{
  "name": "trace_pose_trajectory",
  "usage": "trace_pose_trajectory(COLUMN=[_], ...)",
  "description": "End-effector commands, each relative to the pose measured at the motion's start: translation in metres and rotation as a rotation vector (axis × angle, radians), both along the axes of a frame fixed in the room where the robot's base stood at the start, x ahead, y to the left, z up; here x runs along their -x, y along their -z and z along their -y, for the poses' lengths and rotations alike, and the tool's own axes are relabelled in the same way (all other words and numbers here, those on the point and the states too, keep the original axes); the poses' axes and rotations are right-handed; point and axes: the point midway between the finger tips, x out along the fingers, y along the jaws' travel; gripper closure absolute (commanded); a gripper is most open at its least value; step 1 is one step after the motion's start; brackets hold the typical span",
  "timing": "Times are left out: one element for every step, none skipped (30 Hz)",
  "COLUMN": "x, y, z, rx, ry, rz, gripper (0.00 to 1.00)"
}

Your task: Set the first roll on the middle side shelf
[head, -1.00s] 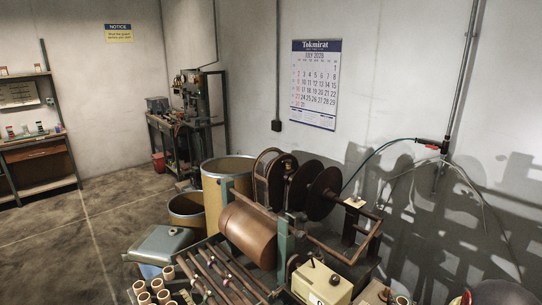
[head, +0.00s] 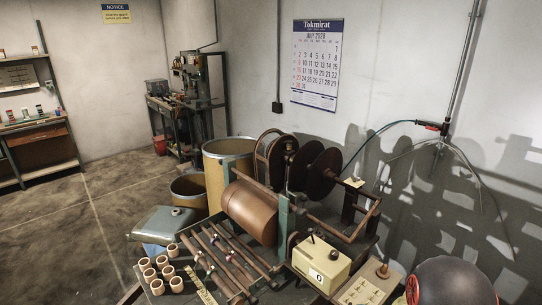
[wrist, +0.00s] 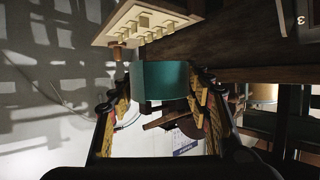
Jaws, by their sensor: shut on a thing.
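A teal roll (wrist: 160,82) sits between the two fingers of my gripper (wrist: 160,95) in the wrist view. My gripper is shut on it, with a wooden-looking pad on each side. My gripper and the roll do not show in the head view. A shelf unit (head: 50,173) stands at the far left of the head view, with small coloured things on its middle board (head: 38,123). I cannot tell whether this is the side shelf of the task.
The winding machine with a brown drum (head: 250,212) fills the middle. A cream box (head: 320,265) and a control panel (head: 365,291) stand at front right. The floor (head: 60,235) at left is clear.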

Motion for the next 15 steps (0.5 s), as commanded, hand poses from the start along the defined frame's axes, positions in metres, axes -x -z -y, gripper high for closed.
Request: trace_pose_trajectory(x=[0.007, 0.012, 0.016, 0.018, 0.020, 0.021, 0.021, 0.020, 0.019, 0.018, 0.018, 0.017, 0.017, 0.017, 0.018], y=[0.000, 0.000, -0.001, -0.001, -0.001, -0.003, -0.004, -0.006, -0.008, -0.009, -0.009, -0.010, -0.010, -0.010, -0.010], z=[-0.023, -0.033, -0.046, -0.056, -0.065, -0.076, -0.083, -0.090, -0.097, -0.101, -0.105, -0.109, -0.111, -0.112, -0.113], rx=[0.000, 0.000, 0.000, 0.001, 0.000, 0.000, 0.000, 0.000, 0.001, 0.000, 0.000, 0.000, 0.000, 0.000, 0.000], ry=[-0.030, -0.043, -0.065, -0.080, -0.096, -0.118, -0.132, -0.145, -0.159, -0.168, -0.175, -0.183, -0.186, -0.189, -0.191], rz=[0.000, -0.001, 0.001, 0.002, 0.002, 0.003, 0.004, 0.004, 0.004, 0.004, 0.003, 0.003, 0.002, 0.002, 0.002], gripper=[0.77, 0.77, 0.77, 0.77, 0.77, 0.77, 0.77, 0.77, 0.77, 0.77, 0.77, 0.77, 0.77, 0.77, 0.77])
